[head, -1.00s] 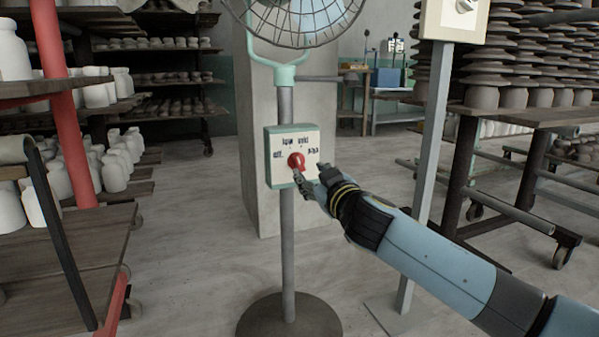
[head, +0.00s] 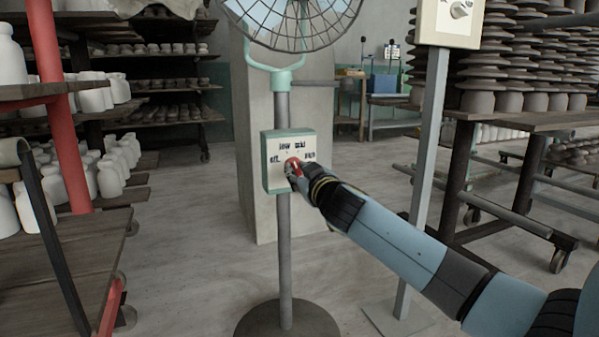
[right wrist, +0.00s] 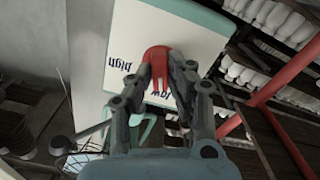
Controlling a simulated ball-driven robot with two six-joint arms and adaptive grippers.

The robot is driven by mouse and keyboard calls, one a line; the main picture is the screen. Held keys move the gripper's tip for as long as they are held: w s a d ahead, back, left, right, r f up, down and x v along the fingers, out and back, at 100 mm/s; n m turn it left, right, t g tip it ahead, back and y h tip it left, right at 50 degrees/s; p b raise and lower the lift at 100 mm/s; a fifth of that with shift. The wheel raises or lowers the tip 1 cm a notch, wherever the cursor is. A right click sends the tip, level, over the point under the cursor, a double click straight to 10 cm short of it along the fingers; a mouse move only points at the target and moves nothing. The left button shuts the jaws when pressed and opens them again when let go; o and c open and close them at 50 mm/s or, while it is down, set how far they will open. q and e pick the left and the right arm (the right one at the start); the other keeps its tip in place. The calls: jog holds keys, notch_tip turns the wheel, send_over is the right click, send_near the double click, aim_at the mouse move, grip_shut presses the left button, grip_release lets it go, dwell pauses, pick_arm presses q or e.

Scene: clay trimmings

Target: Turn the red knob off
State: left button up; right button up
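The red knob (head: 291,166) sits on the white face of a green-edged control box (head: 273,178) on a fan's post. The labels off, low, mid and high are printed around it. My right gripper (head: 295,171) is at the knob, coming from the lower right and partly covering it. In the right wrist view, the fingers (right wrist: 160,72) lie along both sides of the red knob (right wrist: 157,54) and appear to touch it. Which label the knob points to is hard to tell. My left gripper is not in view.
The fan cage (head: 300,18) is above the box, its round base (head: 287,320) below. Another post with a switch box (head: 450,22) stands right. Shelves with white jars (head: 95,90) are left, a rack of stacked pottery (head: 510,60) right. Open floor lies between.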

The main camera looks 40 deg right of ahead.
grip_shut()
jog(key=n+p, duration=0.1)
jog(key=n, duration=0.2)
jog(key=shift+n, duration=0.3)
jog(key=n, duration=0.3)
jog(key=shift+p, duration=0.4)
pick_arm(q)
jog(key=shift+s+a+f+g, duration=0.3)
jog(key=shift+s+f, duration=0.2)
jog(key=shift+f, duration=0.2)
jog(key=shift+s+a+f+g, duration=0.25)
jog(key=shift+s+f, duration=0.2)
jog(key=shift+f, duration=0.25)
pick_arm(e)
jog(key=shift+n, duration=1.3)
jog(key=shift+f, duration=0.1)
jog(key=o, duration=0.8)
grip_release()
jog(key=shift+s, duration=0.1)
